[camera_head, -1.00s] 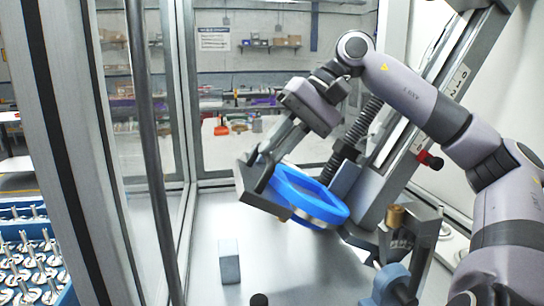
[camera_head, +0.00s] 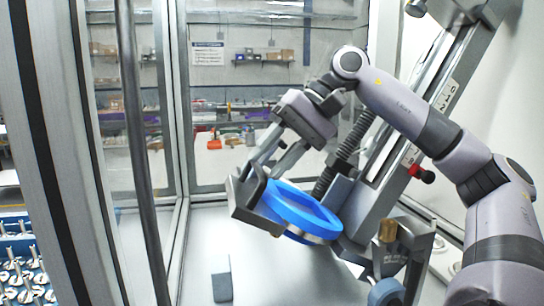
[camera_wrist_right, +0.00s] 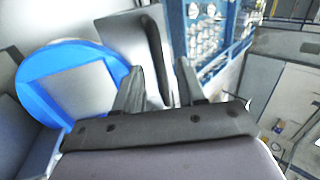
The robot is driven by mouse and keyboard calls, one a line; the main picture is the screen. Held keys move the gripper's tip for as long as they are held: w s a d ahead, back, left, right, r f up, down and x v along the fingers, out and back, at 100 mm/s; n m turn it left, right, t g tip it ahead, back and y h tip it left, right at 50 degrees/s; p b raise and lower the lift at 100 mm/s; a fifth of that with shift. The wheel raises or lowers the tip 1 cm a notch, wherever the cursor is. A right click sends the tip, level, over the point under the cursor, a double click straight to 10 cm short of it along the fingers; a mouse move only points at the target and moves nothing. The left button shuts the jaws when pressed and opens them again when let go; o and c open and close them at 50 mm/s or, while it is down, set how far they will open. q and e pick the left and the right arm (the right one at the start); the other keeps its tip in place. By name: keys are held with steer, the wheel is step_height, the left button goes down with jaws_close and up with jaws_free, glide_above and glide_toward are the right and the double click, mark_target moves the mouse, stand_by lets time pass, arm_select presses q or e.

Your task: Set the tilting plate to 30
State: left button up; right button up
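The tilting plate (camera_head: 300,205) is a round plate with a bright blue rim, steeply tilted inside the machine. It also shows at the left in the right wrist view (camera_wrist_right: 80,85). A dark angled bracket (camera_head: 248,207) stands at its left edge. My right gripper (camera_head: 277,152) reaches down from above to this bracket. In the right wrist view my right gripper's fingers (camera_wrist_right: 158,82) are apart, with the upright dark wall of the bracket (camera_wrist_right: 155,40) between or just beyond them; contact is unclear. I see no readable angle scale. My left gripper is not in view.
A small grey block (camera_head: 221,280) stands on the machine floor. A brass knob (camera_head: 388,230) and a red knob (camera_head: 422,173) sit right of the plate. A dark vertical bar (camera_head: 140,150) and door frame stand at left, beside a blue tray (camera_head: 22,240) of metal parts.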

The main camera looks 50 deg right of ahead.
steer(key=v, duration=0.7)
stand_by(0.6)
